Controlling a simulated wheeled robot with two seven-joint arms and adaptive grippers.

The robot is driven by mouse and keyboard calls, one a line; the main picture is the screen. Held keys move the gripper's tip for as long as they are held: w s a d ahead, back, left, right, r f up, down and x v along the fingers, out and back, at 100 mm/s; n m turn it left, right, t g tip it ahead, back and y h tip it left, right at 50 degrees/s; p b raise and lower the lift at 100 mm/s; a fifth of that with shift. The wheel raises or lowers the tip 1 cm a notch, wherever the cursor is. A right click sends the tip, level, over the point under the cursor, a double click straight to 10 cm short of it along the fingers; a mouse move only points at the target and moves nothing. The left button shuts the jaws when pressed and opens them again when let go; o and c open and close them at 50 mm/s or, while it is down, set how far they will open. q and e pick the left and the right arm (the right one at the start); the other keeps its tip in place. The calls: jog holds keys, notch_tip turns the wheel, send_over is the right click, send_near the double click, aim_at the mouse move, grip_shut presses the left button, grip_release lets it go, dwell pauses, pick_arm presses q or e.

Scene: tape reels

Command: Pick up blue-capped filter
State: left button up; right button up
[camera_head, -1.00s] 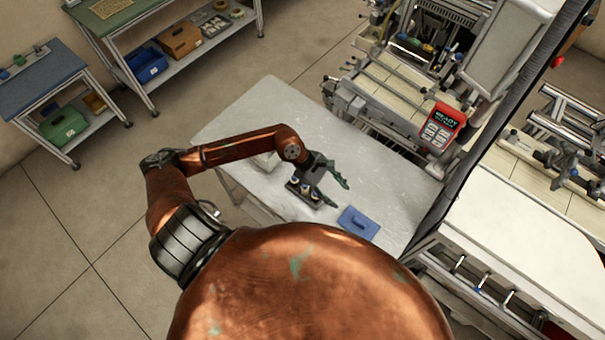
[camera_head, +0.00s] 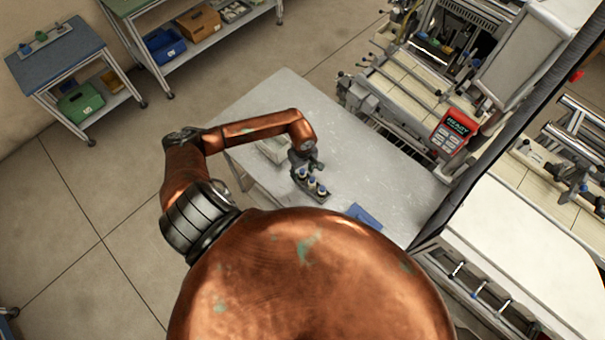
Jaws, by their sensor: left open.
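A small dark rack (camera_head: 326,198) stands on the grey metal table (camera_head: 385,180), holding a short row of small filters with pale bodies. The near filter (camera_head: 322,190) shows a blue-looking top, and the middle filter (camera_head: 312,183) and far filter (camera_head: 302,174) have dark or bluish caps. The cap colours are too small to tell apart surely. My left gripper (camera_head: 314,164) is open, just beyond and above the far end of the row. Its fingers partly overlap the far filter in view; I cannot tell whether they touch it. My right gripper is out of view.
A blue flat object (camera_head: 364,215) lies on the table to the right of the rack. A machine with a red-framed display (camera_head: 455,130) borders the table's far right. The table's middle is clear.

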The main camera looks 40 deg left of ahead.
pick_arm(q)
jog(key=shift+f, duration=0.3)
jog(key=shift+c, duration=0.6)
jog(key=c, duration=1.1)
